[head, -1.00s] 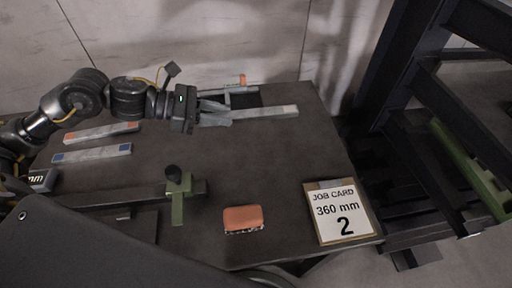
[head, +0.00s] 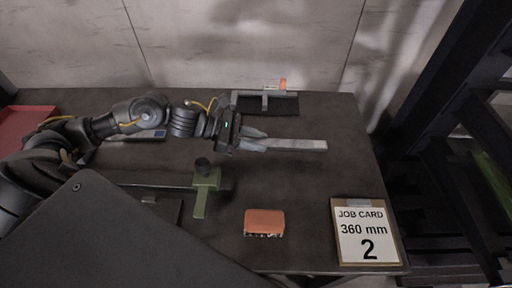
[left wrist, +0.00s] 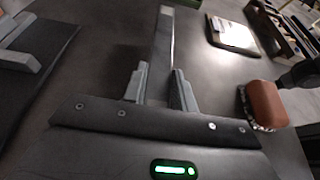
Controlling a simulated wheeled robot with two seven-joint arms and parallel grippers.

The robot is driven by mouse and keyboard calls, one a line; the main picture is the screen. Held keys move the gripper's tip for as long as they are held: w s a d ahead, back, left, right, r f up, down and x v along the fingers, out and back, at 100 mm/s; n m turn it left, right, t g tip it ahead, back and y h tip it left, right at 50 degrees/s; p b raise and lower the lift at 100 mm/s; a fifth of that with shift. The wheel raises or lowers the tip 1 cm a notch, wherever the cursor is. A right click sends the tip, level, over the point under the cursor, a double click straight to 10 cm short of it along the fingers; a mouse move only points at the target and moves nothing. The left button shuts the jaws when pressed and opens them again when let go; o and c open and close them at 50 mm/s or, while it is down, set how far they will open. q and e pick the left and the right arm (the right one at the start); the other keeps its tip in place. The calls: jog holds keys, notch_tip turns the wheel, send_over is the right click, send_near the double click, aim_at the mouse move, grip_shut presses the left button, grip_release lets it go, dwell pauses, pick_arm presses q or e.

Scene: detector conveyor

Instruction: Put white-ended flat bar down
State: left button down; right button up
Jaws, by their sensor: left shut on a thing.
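My left gripper (head: 258,143) is shut on the flat grey bar (head: 297,145), whose pale end points right over the table. In the left wrist view the bar (left wrist: 162,45) runs up and away from between the two fingers (left wrist: 158,88). Its near part is hidden by the gripper. I cannot tell whether the bar touches the table or hangs just above it. My right gripper is not seen in either view.
A grey measuring fixture (head: 248,94) on a dark mat stands behind the bar. A green stop with a black knob (head: 207,180), an orange brush (head: 264,222) and a job card reading 360 mm (head: 366,234) lie in front. Table between bar and card is clear.

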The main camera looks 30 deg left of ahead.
aim_at(256, 155)
pick_arm(q)
notch_tip(256, 155, down, 3)
jog(key=shift+f, duration=0.15)
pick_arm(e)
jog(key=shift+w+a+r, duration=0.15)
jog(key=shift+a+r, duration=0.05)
pick_arm(q)
jog(key=shift+f, duration=0.1)
jog(key=shift+f, duration=0.1)
jog(key=c, duration=1.1)
grip_release()
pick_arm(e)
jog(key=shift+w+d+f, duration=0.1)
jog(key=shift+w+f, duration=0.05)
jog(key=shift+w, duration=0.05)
